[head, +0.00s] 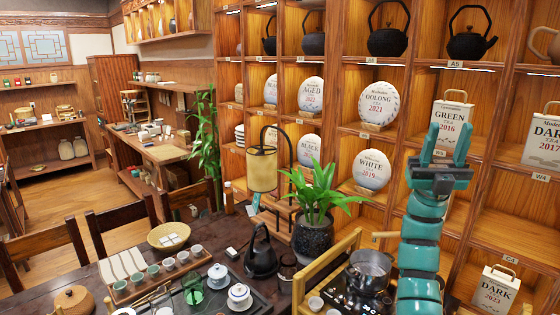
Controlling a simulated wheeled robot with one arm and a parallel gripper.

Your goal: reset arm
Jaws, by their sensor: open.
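My gripper (449,138) is at the right, at the top of my teal arm (420,230). Its two teal fingers point up and stand apart, with nothing between them. It appears in front of the wooden shelf wall (397,143), overlapping the lower part of the "Green Tea 2016" package (450,113). Whether it touches the shelf cannot be told. My arm rises from the bottom edge, beside a metal pot (369,272), and hides part of the lower shelves.
Round tea cakes labelled "Oolong" (368,104) and "White" (372,169) stand in cubbies left of my gripper. Dark kettles (388,30) line the top row. A potted plant (313,238) and a black kettle (261,252) stand on the dark table (60,284). Open floor (70,200) shows at left.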

